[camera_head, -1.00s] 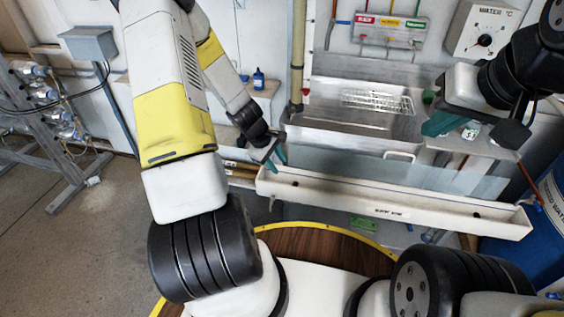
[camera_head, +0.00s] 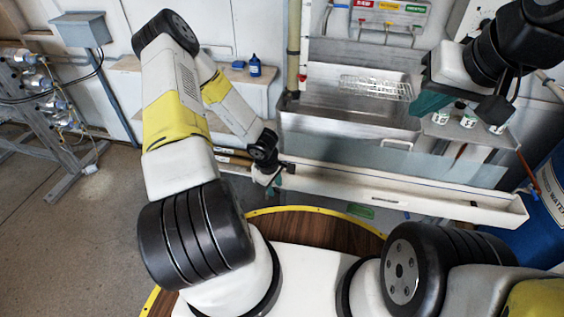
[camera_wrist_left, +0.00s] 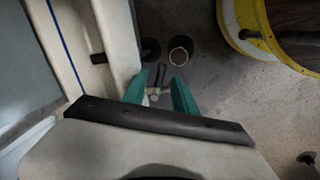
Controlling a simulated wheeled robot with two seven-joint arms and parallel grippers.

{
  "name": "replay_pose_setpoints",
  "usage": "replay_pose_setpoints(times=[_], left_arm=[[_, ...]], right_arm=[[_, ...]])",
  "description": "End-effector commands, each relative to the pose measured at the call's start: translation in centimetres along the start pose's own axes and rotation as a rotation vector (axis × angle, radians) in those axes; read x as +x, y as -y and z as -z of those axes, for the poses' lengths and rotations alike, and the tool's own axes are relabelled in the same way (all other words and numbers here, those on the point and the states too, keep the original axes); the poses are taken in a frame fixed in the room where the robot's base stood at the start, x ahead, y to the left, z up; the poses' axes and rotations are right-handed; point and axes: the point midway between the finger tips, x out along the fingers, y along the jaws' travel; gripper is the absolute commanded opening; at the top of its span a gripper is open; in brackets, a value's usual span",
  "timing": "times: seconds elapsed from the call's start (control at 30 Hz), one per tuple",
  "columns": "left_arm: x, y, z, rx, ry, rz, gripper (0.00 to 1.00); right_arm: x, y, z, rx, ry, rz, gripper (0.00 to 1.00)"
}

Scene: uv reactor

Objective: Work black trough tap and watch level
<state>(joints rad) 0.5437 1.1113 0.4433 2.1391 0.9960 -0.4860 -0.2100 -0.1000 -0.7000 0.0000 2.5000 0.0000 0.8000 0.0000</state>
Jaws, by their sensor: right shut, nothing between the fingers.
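The long white trough (camera_head: 400,196) runs below the steel sink and fills the left side of the left wrist view (camera_wrist_left: 118,35). A small tap with a dark handle (camera_wrist_left: 157,74) and a paler body shows between my left gripper's teal fingers in the left wrist view. My left gripper (camera_head: 272,184) is at the trough's left end, its fingers (camera_wrist_left: 160,92) apart on either side of the tap; contact is not clear. The water level inside the trough cannot be made out.
The steel sink (camera_head: 345,125) with a wire rack (camera_head: 375,87) stands behind the trough. Several small cups (camera_head: 467,118) stand to its right. A blue drum (camera_head: 550,205) is at the far right. An open-topped round thing (camera_wrist_left: 180,50) lies beyond the left fingers.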

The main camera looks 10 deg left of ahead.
Motion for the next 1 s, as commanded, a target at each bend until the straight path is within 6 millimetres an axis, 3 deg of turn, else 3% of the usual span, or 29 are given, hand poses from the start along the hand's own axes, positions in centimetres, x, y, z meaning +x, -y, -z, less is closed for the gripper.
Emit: replay_pose_setpoints(times=[0.33, 0.5, 0.53, 0.8, 1.0], left_arm=[[0.46, -0.01, 0.01, 0.001, -0.001, 0.000, 0.33], [0.45, -0.01, 0.01, 0.001, 0.000, -0.001, 0.02], [0.45, -0.01, 0.01, 0.001, 0.000, -0.001, 0.00], [0.45, -0.13, -0.03, -0.019, -0.005, -0.001, 0.00], [0.57, -0.78, -0.09, -0.174, -0.038, -0.002, 0.00]], right_arm=[[0.00, 0.00, 0.00, 0.000, 0.000, 0.000, 0.00], [0.00, 0.00, 0.00, 0.000, 0.000, 0.000, 0.00], [0.00, 0.00, 0.00, 0.000, 0.000, 0.000, 0.00], [0.00, 0.00, 0.00, 0.000, 0.000, 0.000, 0.00], [0.00, 0.00, 0.00, 0.000, 0.000, 0.000, 0.00]])
